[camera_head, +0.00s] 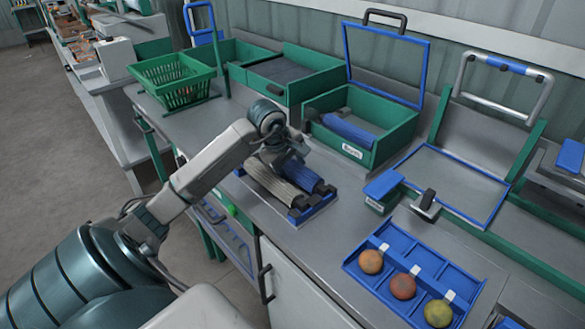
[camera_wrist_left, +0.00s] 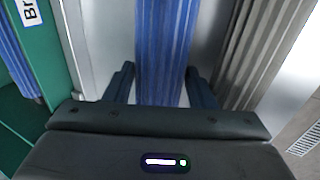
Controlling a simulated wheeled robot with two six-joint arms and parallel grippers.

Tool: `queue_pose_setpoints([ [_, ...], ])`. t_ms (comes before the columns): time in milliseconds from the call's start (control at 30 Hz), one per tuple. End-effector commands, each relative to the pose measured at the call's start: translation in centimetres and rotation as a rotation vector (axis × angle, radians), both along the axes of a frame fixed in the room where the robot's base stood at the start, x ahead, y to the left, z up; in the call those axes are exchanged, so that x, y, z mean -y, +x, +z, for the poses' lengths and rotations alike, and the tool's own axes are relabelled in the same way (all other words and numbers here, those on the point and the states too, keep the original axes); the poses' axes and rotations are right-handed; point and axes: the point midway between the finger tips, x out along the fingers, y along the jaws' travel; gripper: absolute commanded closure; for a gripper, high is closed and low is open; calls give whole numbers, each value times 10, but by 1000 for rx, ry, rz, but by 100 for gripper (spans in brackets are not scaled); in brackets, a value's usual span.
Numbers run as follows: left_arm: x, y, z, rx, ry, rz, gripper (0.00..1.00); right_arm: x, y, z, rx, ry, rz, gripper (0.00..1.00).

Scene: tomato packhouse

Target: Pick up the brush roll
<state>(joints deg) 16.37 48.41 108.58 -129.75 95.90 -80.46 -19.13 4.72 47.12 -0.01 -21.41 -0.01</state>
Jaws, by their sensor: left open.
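A blue ribbed brush roll (camera_head: 303,177) lies next to a grey-beige ribbed roll (camera_head: 272,187) in a low blue cradle (camera_head: 318,206) on the bench. Another blue roll (camera_head: 348,130) lies in the open green box (camera_head: 386,146), whose label is partly legible. My left gripper (camera_head: 288,158) is open over the cradle's blue roll. In the left wrist view the gripper's fingers (camera_wrist_left: 160,80) stand on either side of the blue roll (camera_wrist_left: 165,50), with the grey roll (camera_wrist_left: 262,45) to the right. Whether the fingers touch the roll cannot be told. My right gripper is not in view.
A raised blue-framed lid (camera_head: 384,62) stands behind the green box. A blue tray (camera_head: 408,277) with three fruits sits at the front right. A green basket (camera_head: 172,80) stands at the back left. A blue-framed panel (camera_head: 448,184) lies to the right. Bare bench lies left of the cradle.

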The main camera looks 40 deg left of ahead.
Motion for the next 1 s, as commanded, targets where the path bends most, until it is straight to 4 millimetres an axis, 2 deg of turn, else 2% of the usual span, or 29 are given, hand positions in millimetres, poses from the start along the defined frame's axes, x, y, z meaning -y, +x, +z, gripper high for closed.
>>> queue_pose_setpoints([
  [67, 0, 0, 0, 0, 0, 0, 50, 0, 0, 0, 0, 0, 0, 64],
  [233, 0, 0, 0, 0, 0, 0, 81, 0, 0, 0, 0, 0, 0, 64],
  [267, 0, 0, 1, 1, 0, 0, 83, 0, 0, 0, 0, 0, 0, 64],
  [500, 0, 0, 2, 1, 0, -1, 83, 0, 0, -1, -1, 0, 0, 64],
  [667, 0, 1, 12, 4, 0, -2, 83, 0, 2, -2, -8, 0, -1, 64],
  [767, 0, 1, 25, 6, 1, -1, 83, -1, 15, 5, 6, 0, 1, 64],
  [1000, 0, 1, 68, 6, 0, -1, 83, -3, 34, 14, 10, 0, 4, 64],
])
